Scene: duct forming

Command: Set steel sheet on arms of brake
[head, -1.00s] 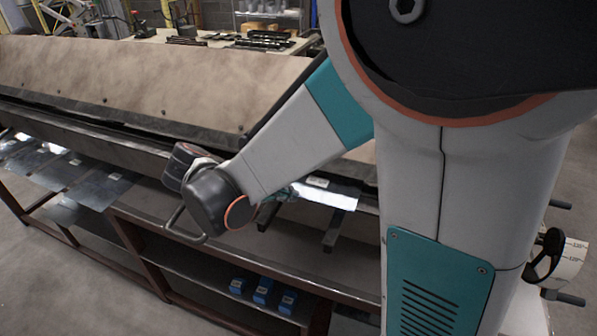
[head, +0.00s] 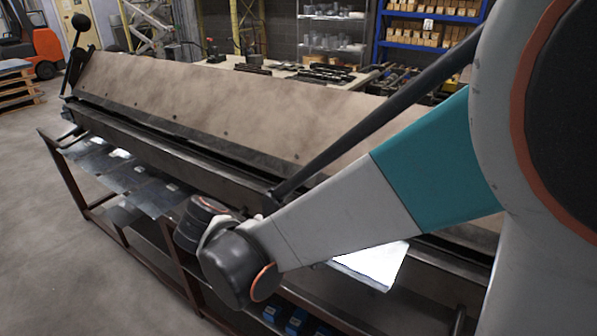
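A bright steel sheet (head: 378,265) shows just below my forearm, at the front of the long bending brake (head: 215,105). My arm hides part of this sheet, and I cannot tell what bears it. More flat steel sheets (head: 125,178) lie at the front left of the brake, on or just above the dark red frame. My wrist is in front of the brake, between these sheets and the bright one. My gripper's fingers are hidden, so I cannot see whether they hold anything.
The dark red frame (head: 180,255) runs below the brake, with blue boxes (head: 297,322) low on it. A black lever with a ball end (head: 80,22) stands at the brake's far left. A table with dark tools (head: 325,73) is behind.

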